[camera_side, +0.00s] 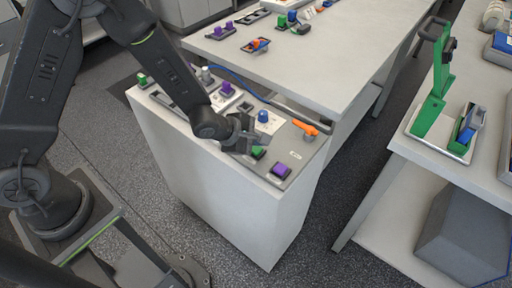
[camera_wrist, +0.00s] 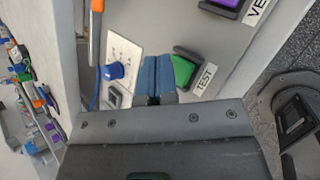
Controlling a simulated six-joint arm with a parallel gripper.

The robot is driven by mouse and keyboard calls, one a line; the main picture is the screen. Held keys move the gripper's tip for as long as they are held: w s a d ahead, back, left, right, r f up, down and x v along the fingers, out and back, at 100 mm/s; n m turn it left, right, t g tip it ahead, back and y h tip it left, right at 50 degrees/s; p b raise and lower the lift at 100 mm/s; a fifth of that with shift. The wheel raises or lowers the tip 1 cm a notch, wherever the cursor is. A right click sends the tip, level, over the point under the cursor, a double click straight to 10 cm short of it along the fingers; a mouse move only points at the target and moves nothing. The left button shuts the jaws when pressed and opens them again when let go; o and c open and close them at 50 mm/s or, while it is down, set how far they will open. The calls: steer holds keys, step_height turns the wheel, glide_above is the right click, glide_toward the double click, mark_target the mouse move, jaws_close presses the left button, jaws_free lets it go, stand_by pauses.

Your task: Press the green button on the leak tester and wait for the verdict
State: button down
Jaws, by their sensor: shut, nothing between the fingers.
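The leak tester is a pale cabinet (camera_side: 225,200) with a grey top panel. Its green button (camera_side: 258,152) sits near the front edge of the panel; in the wrist view the green button (camera_wrist: 183,70) is in a dark frame beside a "TEST" label (camera_wrist: 204,78). My gripper (camera_side: 246,146) is low over the panel, right beside the green button. In the wrist view my gripper's blue-grey fingers (camera_wrist: 155,76) are closed together, empty, just left of the button. I cannot tell whether they touch the panel or button frame. No readable verdict shows.
A purple button (camera_side: 280,170) is nearer the panel's corner. A blue knob (camera_side: 263,116) and an orange-handled lever (camera_side: 305,127) lie beyond my gripper. A grey table (camera_side: 330,50) stands behind. A green press (camera_side: 434,85) is on the right bench.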

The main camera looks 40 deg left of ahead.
mark_target(255, 150)
steer(key=shift+r, duration=0.15)
steer(key=shift+r, duration=2.5)
steer(key=shift+a+r, duration=0.15)
steer(key=shift+r, duration=0.05)
steer(key=s+a+r+m+y, duration=0.2)
steer(key=s+a+r+m, duration=0.25)
steer(key=r, duration=0.25)
steer(key=s+a+r+m+y, duration=0.2)
steer(key=s+a+r+m, duration=0.25)
steer(key=r+m, duration=0.2)
steer(key=s+a+r+m+g, duration=0.1)
steer(key=s+r+m, duration=0.2)
steer(key=s+m, duration=0.2)
steer(key=s+a+r+m+g, duration=0.1)
steer(key=s+r+m, duration=0.2)
steer(key=s+m, duration=0.3)
steer(key=s, duration=0.2)
steer(key=shift+s+a+g, duration=0.35)
steer(key=shift+g, duration=0.05)
